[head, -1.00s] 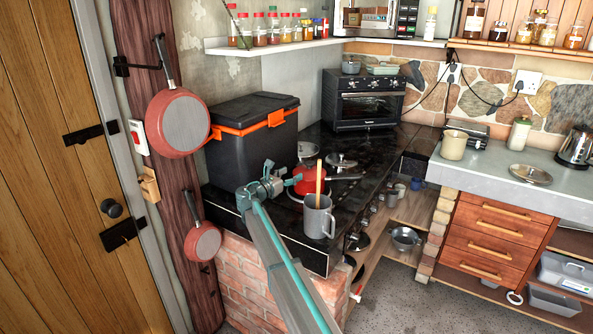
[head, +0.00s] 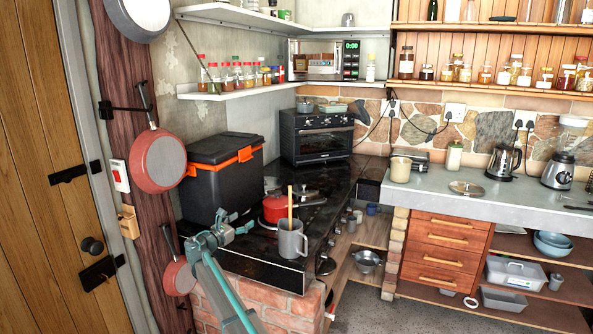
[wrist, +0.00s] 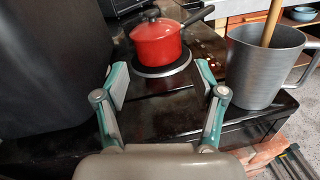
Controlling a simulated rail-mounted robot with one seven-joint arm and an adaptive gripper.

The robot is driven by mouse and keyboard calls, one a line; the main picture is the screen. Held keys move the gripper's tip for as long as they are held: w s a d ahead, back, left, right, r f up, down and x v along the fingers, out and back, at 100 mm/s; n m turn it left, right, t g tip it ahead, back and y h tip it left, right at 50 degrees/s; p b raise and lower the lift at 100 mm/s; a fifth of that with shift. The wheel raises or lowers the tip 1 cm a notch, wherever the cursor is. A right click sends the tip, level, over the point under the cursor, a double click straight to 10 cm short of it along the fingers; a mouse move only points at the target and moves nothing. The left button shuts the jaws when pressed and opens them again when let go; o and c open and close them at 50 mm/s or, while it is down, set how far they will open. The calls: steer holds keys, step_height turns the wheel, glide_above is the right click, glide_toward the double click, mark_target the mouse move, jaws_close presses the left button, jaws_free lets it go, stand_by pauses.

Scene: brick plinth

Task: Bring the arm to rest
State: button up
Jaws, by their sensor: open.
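My gripper (head: 225,232) is over the near left part of the black countertop, in front of the black and orange box. In the wrist view my gripper (wrist: 160,88) has its two fingers spread wide with nothing between them. The mug also shows in the head view (head: 291,242).
The black box with orange trim (head: 222,176) stands close behind and left of my gripper. Red pans (head: 158,160) hang on the wooden post at left. A black toaster oven (head: 317,137) stands at the back. The grey counter (head: 430,190) is at right.

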steer(key=s+d+f+m+g+y, duration=0.1)
steer(key=s+d+f+m+g, duration=0.4)
steer(key=s+d+f, duration=0.6)
steer(key=s+d+f+m+g+y, duration=0.3)
steer(key=s+f+m, duration=0.5)
steer(key=f, duration=0.8)
steer(key=s+d+f+m+g, duration=0.4)
steer(key=s+d+f, duration=0.5)
steer(key=s+f, duration=0.3)
steer(key=s+d+f+m+g+y, duration=0.1)
steer(key=s+d+f+m+g, duration=0.2)
steer(key=s, duration=1.2)
steer(key=s+d+f+m+g+y, duration=0.2)
steer(key=s+d+f, duration=0.4)
steer(key=s, duration=0.9)
steer(key=s+d+f+m+g+y, duration=0.2)
steer(key=s+d+f+m+g, duration=0.3)
steer(key=s, duration=1.1)
steer(key=shift+d+f+m, duration=0.2)
steer(key=shift+d+m, duration=0.25)
steer(key=shift+m, duration=0.15)
steer(key=shift+c, duration=0.3)
